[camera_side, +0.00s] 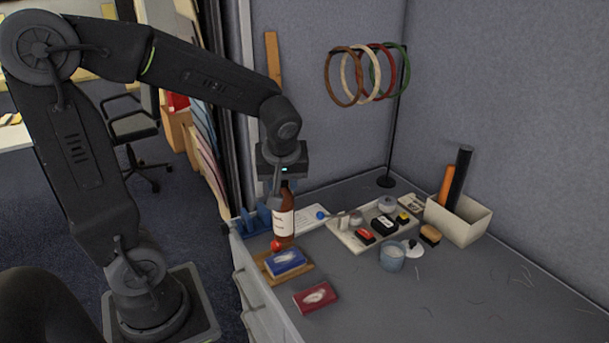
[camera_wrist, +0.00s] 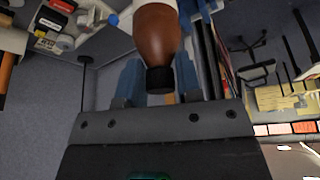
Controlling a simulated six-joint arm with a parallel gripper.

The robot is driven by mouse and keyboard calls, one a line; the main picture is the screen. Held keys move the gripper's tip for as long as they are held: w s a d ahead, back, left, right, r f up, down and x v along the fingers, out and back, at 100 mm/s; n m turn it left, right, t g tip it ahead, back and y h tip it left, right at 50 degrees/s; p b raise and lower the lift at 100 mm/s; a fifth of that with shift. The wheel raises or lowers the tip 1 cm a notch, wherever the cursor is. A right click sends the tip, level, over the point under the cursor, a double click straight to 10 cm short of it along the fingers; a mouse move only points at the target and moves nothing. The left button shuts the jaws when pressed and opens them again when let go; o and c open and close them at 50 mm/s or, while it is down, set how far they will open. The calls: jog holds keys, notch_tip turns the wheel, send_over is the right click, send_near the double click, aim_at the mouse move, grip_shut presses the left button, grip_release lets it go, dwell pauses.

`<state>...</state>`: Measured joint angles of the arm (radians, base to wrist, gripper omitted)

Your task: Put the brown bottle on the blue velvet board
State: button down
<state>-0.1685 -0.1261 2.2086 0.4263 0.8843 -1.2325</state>
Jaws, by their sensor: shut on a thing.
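The brown bottle (camera_side: 284,222), with a white label and dark cap, is upright in the side view. My gripper (camera_side: 281,190) is shut around its upper part from above. In the wrist view, the bottle (camera_wrist: 157,35) and its black cap lie between the two blue fingers of my gripper (camera_wrist: 158,75). I cannot tell whether the base is touching anything.
A red piece with a pale mark (camera_side: 315,297) lies nearer the front. A small red ball (camera_side: 276,245) is beside the bottle's base. A blue holder (camera_side: 249,222) stands left. A tray of small items (camera_side: 349,239), a glass jar (camera_side: 392,257) and a white bin (camera_side: 463,226) stand right.

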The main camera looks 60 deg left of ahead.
aim_at(283, 208)
dwell(0.3)
jog(key=shift+f, duration=3.5)
jog(key=c, duration=0.7)
grip_release()
jog(key=shift+r, duration=0.1)
jog(key=v, duration=1.3)
jog(key=s+d+m+t+h, duration=0.1)
jog(key=s+d+m, duration=0.1)
jog(key=m, duration=0.2)
jog(key=s+d+m+t+h, duration=0.1)
jog(key=s+d+m, duration=0.1)
jog(key=s+m, duration=0.1)
jog(key=s+d+m+t+h, duration=0.1)
jog(key=s+d+m+h, duration=0.1)
jog(key=m, duration=0.4)
jog(key=shift+s+d+r+t, duration=0.35)
jog(key=shift+t, duration=0.05)
